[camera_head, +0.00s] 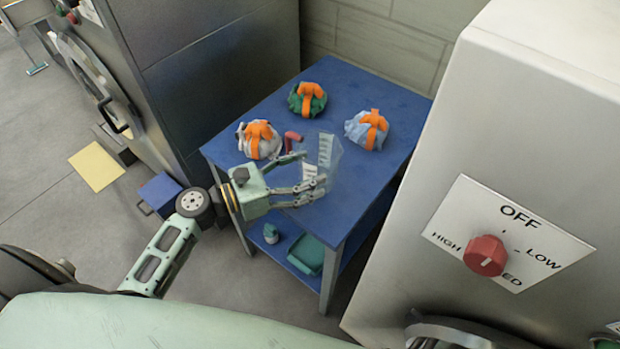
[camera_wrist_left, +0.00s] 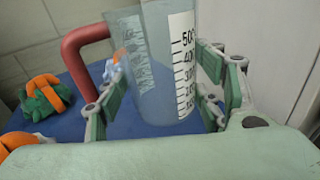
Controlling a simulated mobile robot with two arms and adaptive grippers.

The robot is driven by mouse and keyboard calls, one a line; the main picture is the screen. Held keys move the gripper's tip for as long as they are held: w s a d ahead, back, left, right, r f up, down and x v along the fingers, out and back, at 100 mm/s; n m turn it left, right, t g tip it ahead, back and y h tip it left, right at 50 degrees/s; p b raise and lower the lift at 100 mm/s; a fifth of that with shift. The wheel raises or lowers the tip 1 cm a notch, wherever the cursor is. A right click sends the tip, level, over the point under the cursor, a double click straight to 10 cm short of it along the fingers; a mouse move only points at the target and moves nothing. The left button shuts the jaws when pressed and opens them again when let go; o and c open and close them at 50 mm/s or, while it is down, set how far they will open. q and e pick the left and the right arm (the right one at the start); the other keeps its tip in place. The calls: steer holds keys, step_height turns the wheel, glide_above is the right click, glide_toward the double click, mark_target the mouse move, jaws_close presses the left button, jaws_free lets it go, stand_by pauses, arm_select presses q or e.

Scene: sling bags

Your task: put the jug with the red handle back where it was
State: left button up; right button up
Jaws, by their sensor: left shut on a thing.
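The jug (camera_head: 333,158) is clear, with a measuring scale and a red handle (camera_head: 292,138). In the head view it is at my left gripper (camera_head: 312,184), over the right front part of the blue table (camera_head: 330,215). In the left wrist view the jug (camera_wrist_left: 158,70) stands upright between the fingers of the left gripper (camera_wrist_left: 165,105), which are shut on its sides. Its red handle (camera_wrist_left: 78,52) points left there. The jug's bottom is partly hidden, so I cannot tell whether it touches the table. My right gripper is not in view.
Three bundles with orange straps lie on the table: a whitish one (camera_head: 262,148), a green one (camera_head: 298,104) and a light blue one (camera_head: 356,132). A lower shelf holds a teal tray (camera_head: 307,254) and a small bottle (camera_head: 270,233). Metal machines stand left and right.

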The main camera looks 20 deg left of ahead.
arm_select(q)
steer(key=shift+w+d+f, duration=0.1)
steer(key=shift+w+f, duration=0.2)
steer(key=shift+w, duration=0.25)
steer(key=shift+w+f, duration=0.3)
steer(key=shift+w, duration=0.2)
steer(key=shift+w+f, duration=0.1)
steer(key=shift+f, duration=2)
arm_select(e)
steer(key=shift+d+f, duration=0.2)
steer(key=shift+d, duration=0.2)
arm_select(q)
steer(key=shift+f+b, duration=0.15)
steer(key=shift+b, duration=0.2)
steer(key=o, duration=1.6)
